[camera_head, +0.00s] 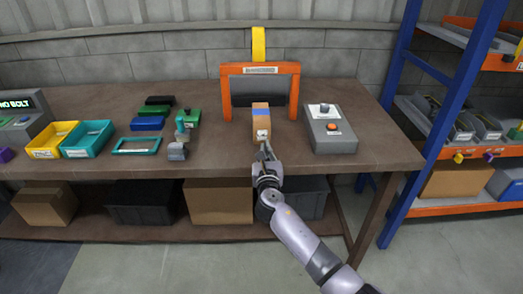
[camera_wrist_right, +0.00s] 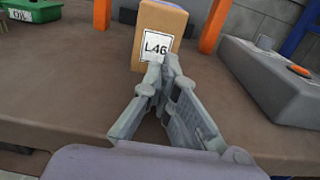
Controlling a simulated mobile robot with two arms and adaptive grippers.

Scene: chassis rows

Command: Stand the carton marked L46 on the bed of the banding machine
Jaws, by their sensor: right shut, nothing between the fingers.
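The carton marked L46 (camera_head: 261,118) is a small brown box with a blue band on top. It stands on the brown bench in front of the banding machine (camera_head: 226,95), which has an orange frame. In the right wrist view its L46 label (camera_wrist_right: 155,47) faces me. My right gripper (camera_head: 264,147) is at the near side of the carton. In the wrist view its fingertips (camera_wrist_right: 166,62) are together just in front of the label, with nothing between them. Whether they touch the carton I cannot tell. My left gripper is not in view.
A grey control box (camera_head: 330,130) with an orange button stands right of the machine. To the left are a yellow bin (camera_head: 50,141), a teal bin (camera_head: 87,139) and a teal frame (camera_head: 136,146). A blue and orange rack (camera_head: 437,70) stands at the right.

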